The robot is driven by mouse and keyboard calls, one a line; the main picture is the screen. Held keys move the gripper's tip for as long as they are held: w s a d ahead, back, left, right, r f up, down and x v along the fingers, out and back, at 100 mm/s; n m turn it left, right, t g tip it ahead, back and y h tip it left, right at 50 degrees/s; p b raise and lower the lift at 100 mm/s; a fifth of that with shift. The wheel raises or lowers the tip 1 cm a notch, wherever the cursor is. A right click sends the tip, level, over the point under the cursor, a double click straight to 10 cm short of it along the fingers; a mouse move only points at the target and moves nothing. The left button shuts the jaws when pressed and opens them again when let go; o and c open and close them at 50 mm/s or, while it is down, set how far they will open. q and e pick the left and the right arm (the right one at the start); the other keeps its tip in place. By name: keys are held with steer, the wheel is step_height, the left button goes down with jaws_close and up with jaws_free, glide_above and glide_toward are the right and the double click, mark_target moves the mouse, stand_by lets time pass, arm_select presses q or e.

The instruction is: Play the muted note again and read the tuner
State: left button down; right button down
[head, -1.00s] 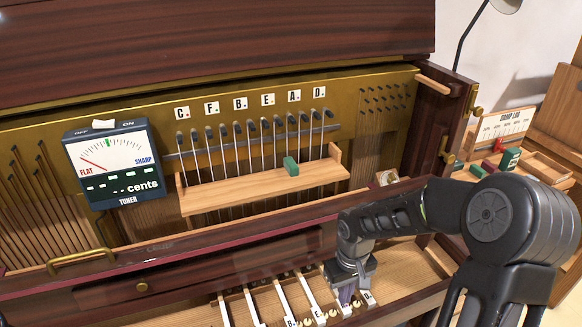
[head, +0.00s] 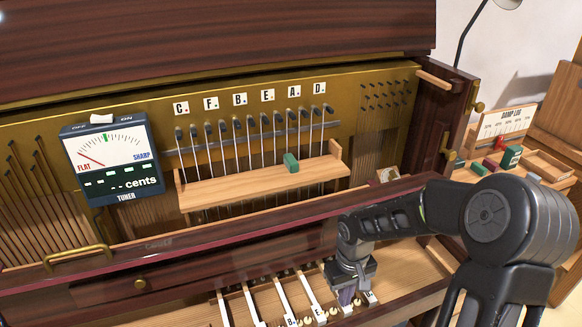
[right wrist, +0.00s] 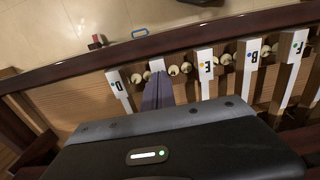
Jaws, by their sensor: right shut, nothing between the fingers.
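My right gripper (head: 347,296) is shut and empty, its fingertips pointing down at the key between the E key (head: 312,300) and the D key (head: 367,297). In the right wrist view its fingers (right wrist: 158,92) cover most of that key, between the keys marked D (right wrist: 117,87) and E (right wrist: 206,66); I cannot tell whether they press it. The tuner (head: 113,160) has its needle far over on the FLAT side and shows dashes before "cents". A green mute (head: 291,162) sits at the strings under the A label (head: 295,91). My left gripper is out of view.
A wooden rail (head: 255,186) runs below the strings. The piano's dark front rail (head: 200,243) lies between the strings and the keys. A damp log card (head: 506,122) and colored blocks stand on the right. My right arm crosses the right front.

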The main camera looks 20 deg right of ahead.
step_height(320, 180, up, 10)
steer(key=p, duration=0.7)
steer(key=shift+p, duration=0.3)
steer(key=shift+f, duration=0.1)
steer(key=shift+s, duration=0.1)
stand_by(2.3)
